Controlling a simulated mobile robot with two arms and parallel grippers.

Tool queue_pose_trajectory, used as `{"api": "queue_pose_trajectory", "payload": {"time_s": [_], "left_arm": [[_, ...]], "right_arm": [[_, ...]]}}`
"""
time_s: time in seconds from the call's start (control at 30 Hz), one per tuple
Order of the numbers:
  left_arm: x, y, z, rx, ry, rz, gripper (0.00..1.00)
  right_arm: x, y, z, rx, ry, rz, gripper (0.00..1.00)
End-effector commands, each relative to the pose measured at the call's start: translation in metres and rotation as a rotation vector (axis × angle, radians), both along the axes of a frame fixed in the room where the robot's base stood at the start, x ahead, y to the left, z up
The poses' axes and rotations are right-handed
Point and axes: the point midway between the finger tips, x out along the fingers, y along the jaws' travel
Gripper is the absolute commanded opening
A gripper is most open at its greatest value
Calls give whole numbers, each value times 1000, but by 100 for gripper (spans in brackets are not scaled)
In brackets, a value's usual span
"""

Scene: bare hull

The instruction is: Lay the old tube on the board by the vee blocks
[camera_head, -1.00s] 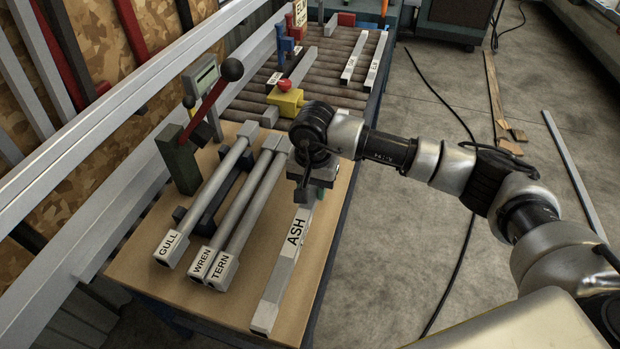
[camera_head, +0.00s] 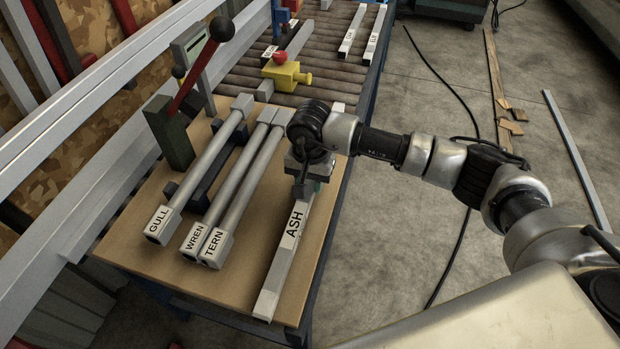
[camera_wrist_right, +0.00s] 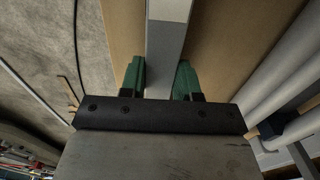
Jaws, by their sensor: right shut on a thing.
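A square grey tube labelled ASH (camera_head: 281,262) lies lengthwise along the right side of the tan board (camera_head: 130,240); it also shows in the wrist view (camera_wrist_right: 166,45). My right gripper (camera_head: 305,178) is shut on it toward its far part, with green fingers on both sides in the wrist view (camera_wrist_right: 160,80). The tube is on or just above the board; I cannot tell which. To its left are round tubes with square ends labelled GULL (camera_head: 198,172), WREN (camera_head: 232,178) and TERN (camera_head: 253,182). Dark blocks (camera_head: 212,190) show under them, partly hidden. My left gripper is out of view.
A dark green post with a red lever (camera_head: 196,80) and black knob stands at the board's left. A yellow block with a red knob (camera_head: 286,73) sits beyond, by the roller conveyor (camera_head: 320,60) carrying more bars. Bare board shows between TERN and ASH.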

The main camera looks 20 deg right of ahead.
Motion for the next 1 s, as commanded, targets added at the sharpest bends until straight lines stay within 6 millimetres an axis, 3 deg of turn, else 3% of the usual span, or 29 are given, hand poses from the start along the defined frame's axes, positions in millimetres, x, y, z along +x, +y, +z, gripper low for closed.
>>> {"api": "queue_pose_trajectory", "payload": {"time_s": [0.4, 0.43, 0.6, 0.87, 1.0], "left_arm": [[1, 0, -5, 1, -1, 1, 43], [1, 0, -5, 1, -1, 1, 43], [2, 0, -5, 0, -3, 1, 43], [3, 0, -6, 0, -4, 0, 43], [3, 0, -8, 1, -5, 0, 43]], "right_arm": [[0, 0, -4, 0, -1, 0, 0], [0, 0, -4, 0, -1, 0, 36], [0, 0, -5, 0, -1, 0, 61], [0, 0, -6, -1, 1, 0, 61], [1, -1, 4, -1, -1, -1, 61]]}}
